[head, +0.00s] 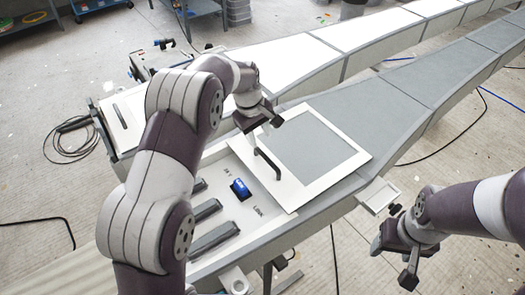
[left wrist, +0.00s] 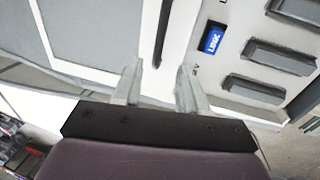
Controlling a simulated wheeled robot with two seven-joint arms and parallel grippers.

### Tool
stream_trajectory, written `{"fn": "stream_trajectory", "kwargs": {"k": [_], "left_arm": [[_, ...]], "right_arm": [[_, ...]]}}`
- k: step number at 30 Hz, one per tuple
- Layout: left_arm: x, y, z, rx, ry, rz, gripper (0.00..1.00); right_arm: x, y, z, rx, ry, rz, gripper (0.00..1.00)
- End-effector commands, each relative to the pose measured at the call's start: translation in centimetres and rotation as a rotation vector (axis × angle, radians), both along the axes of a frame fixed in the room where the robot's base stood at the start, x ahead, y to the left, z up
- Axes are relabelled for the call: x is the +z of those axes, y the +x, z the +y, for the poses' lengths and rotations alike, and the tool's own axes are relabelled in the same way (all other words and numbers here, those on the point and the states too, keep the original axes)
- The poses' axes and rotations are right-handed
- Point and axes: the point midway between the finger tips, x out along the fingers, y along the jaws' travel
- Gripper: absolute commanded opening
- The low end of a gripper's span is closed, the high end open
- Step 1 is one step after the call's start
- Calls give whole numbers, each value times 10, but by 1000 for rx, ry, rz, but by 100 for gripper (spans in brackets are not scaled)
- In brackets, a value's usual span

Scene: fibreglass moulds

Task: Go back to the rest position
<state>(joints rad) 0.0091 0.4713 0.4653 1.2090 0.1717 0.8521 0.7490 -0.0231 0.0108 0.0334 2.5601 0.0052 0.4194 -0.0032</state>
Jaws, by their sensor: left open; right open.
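My left gripper (head: 258,131) is above the near end of the grey mould, over a white frame (head: 345,170) with a dark handle bar (head: 267,163). In the left wrist view, my left gripper (left wrist: 158,88) has its two fingers apart with nothing between them, and the dark bar (left wrist: 162,35) lies beyond the fingertips. My right gripper (head: 393,262) is at the lower right, beside the mould and over the floor, open and empty.
A blue item (head: 240,189) lies on the white panel, near several grey bars (head: 205,210). A small white tray (head: 377,195) sticks out at the mould's side. A second, white-topped mould (head: 290,55) runs behind. Cables (head: 70,140) lie on the floor.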

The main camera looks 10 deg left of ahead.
Motion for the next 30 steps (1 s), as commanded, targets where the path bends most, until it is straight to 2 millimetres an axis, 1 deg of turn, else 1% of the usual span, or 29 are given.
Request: {"fn": "stream_trajectory", "kwargs": {"k": [1,3,7,20,23,24,26,29,30], "left_arm": [[8,-1,1,0,0,-3,42],[19,-3,3,0,1,-1,42],[32,-5,4,0,1,1,42],[34,-6,4,0,1,2,42],[35,-2,5,-53,12,-22,42],[29,-2,7,-113,30,-40,42],[9,-19,10,-224,65,-31,42],[-6,-63,15,-419,124,-26,42],[-9,-85,16,-499,146,-24,42]], "right_arm": [[-6,0,0,0,0,0,61],[-8,0,0,0,0,0,61],[-9,0,0,0,0,0,61],[-8,0,0,0,0,0,61],[-8,0,0,0,0,0,61],[-9,0,0,0,0,0,61],[-8,0,0,0,0,0,61],[-9,0,0,0,0,0,61],[-10,0,0,0,0,0,61]]}}
